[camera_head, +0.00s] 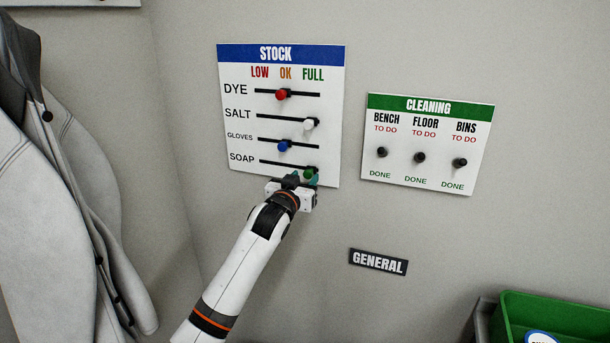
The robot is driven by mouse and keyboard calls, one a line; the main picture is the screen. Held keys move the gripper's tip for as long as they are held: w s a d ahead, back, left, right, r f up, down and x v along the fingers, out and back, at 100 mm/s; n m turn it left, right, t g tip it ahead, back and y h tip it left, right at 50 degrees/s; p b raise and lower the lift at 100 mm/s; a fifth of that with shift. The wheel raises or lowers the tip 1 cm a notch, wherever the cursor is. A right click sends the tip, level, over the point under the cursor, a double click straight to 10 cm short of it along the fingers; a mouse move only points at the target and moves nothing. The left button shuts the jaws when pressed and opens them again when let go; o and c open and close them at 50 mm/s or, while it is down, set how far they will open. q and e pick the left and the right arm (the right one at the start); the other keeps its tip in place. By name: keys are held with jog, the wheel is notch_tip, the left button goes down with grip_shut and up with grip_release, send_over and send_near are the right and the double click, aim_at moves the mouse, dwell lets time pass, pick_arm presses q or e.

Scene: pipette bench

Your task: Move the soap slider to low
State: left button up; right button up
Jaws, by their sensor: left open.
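The white STOCK board (232,110) hangs on the wall with LOW, OK and FULL headings and several slider rows. The soap slider's green knob (309,173) is at the right end of its slot, under FULL. My left gripper (302,179) is open at this knob, at the board's lower edge. Its fingers partly hide the knob; I cannot tell whether they touch it. The red dye knob (281,94) and the blue gloves knob (283,146) sit near the middle. The white salt knob (309,124) is towards FULL. My right gripper is out of view.
A CLEANING board (400,170) with three black knobs hangs to the right. A GENERAL sign (378,262) is below it. A green bin (555,315) stands at lower right. A grey-white coat (75,190) hangs at left.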

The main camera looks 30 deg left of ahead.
pick_arm(q)
jog(key=shift+w+a, duration=0.2)
jog(key=shift+w, duration=0.5)
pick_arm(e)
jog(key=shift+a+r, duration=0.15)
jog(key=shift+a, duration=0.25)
pick_arm(q)
jog(key=shift+c, duration=0.2)
grip_shut()
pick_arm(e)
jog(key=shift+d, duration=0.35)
